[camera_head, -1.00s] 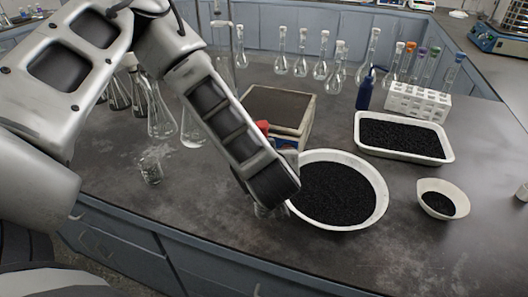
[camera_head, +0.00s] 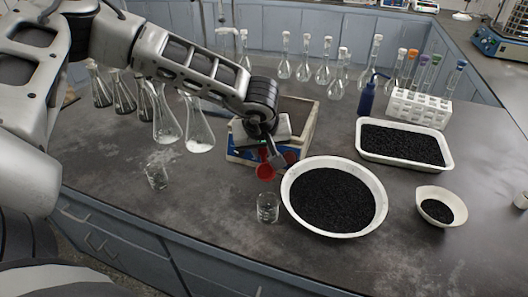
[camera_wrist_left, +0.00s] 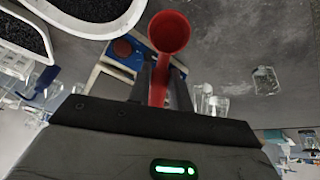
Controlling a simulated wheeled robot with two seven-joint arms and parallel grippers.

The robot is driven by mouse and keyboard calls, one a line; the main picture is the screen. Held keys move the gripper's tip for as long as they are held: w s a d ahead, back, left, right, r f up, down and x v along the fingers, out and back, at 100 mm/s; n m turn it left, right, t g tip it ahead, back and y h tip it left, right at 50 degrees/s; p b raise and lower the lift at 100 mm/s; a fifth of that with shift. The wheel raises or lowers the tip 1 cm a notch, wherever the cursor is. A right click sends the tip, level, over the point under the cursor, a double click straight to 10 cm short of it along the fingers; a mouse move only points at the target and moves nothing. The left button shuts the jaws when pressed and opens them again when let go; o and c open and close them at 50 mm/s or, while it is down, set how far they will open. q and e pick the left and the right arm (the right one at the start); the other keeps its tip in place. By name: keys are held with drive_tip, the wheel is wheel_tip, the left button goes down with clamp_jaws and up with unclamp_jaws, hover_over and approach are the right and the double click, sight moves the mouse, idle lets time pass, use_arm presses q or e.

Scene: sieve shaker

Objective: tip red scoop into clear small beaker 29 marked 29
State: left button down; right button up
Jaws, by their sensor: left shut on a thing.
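My left gripper (camera_head: 273,150) is shut on the red scoop (camera_head: 265,172), above the bench in front of the box-like device. In the left wrist view, the scoop's round cup (camera_wrist_left: 169,32) points away from the gripper (camera_wrist_left: 160,88), its handle between the fingers. Whether the scoop holds anything is not clear. One small clear beaker (camera_head: 268,207) stands just in front of the scoop, left of the round bowl. Another small clear beaker (camera_head: 156,176) stands farther left. I cannot read the number 29 on either. My right gripper is not in view.
A white round bowl (camera_head: 375,215) of black grains is close right of the nearer beaker. The blue-and-cream device (camera_head: 240,156) is behind the scoop. Flasks (camera_head: 198,135) stand at the left. A tray (camera_head: 440,163) and small dish (camera_head: 452,196) lie right. The front-left bench is mostly clear.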

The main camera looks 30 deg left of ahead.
use_arm(q)
drive_tip(key=shift+w+a+g+h, duration=0.25)
drive_tip(key=shift+w+g+h, duration=0.1)
drive_tip(key=shift+g+h, duration=0.25)
drive_tip(key=shift+w+a+f+g+h, duration=0.2)
drive_tip(key=shift+a+f+g+h, duration=0.05)
drive_tip(key=shift+g+h, duration=0.3)
drive_tip(key=shift+w+a+f+g+h, duration=0.15)
drive_tip(key=shift+a+f+g+h, duration=0.05)
drive_tip(key=shift+g+h, duration=0.3)
drive_tip(key=shift+w+a+f+g+h, duration=0.1)
drive_tip(key=shift+w+g+h, duration=0.1)
drive_tip(key=shift+g+h, duration=0.4)
